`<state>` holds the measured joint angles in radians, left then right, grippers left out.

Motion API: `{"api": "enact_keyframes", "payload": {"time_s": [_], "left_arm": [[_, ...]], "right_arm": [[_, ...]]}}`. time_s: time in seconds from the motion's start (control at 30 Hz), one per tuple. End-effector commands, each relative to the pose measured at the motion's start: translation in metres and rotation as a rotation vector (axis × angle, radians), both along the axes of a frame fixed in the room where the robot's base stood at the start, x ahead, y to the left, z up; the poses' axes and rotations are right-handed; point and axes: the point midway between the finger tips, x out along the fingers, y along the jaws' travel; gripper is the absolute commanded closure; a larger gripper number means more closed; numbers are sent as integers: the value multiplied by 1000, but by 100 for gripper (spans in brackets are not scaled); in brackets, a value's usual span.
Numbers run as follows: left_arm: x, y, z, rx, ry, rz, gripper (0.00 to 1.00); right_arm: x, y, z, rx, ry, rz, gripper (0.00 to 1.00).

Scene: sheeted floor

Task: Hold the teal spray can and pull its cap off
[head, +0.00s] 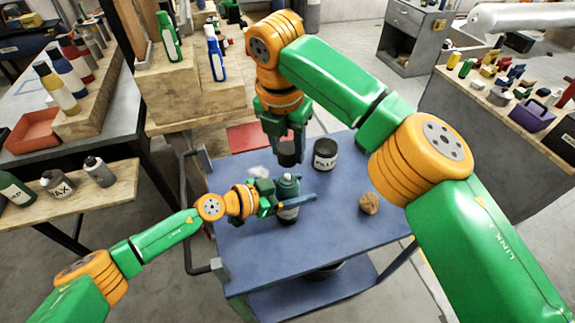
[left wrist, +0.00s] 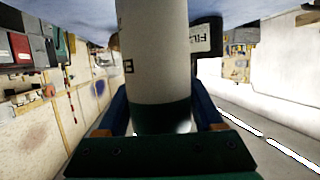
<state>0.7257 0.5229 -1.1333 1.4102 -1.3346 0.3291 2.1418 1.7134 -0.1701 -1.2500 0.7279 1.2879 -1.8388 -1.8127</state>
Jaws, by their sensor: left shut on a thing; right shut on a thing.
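The teal spray can (head: 288,188) stands upright over the blue cart top, with a teal upper part and a pale label band. My left gripper (head: 291,203) is shut around its body. In the left wrist view the can (left wrist: 155,60) is a white cylinder with a dark teal end, between the blue fingers of the left gripper (left wrist: 160,118). My right gripper (head: 289,145) points down above the can and is shut on a dark cap (head: 289,154). The cap appears apart from the can's bare top. I cannot tell whether the can touches the cart.
The blue cart top (head: 330,240) holds a dark can with a pale label (head: 325,154), close right of the right gripper, and a brown round lump (head: 369,203). A whitish crumpled thing (head: 259,172) lies behind the left gripper. The cart's front is clear.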

Motion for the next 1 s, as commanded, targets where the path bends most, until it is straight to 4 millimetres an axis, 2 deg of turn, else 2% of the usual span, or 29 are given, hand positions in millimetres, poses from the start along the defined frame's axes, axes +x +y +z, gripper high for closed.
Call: {"api": "enact_keyframes", "payload": {"time_s": [0.03, 0.2, 0.47, 0.5, 0.6, 0.87, 1.0], "left_arm": [[0, 0, 0, 1, 1, -1, 93], [0, 0, 0, 1, 1, -1, 93], [0, 0, 0, 0, 0, -1, 93], [0, 0, 0, 0, 0, 0, 29], [0, 0, 0, 0, 0, -1, 2], [-1, 2, 0, 1, 0, 0, 0], [-11, 22, 8, 3, -2, 1, 0]], "right_arm": [[0, 1, 13, 2, -2, -2, 100], [0, 0, 33, 0, 1, -1, 100], [-1, 0, 37, -1, 3, 1, 100], [-1, 0, 37, 0, 2, 1, 100], [-1, 0, 37, 0, 2, 1, 100], [-1, 0, 37, 0, 2, 0, 100], [-1, 0, 37, 0, 2, 0, 100]]}}
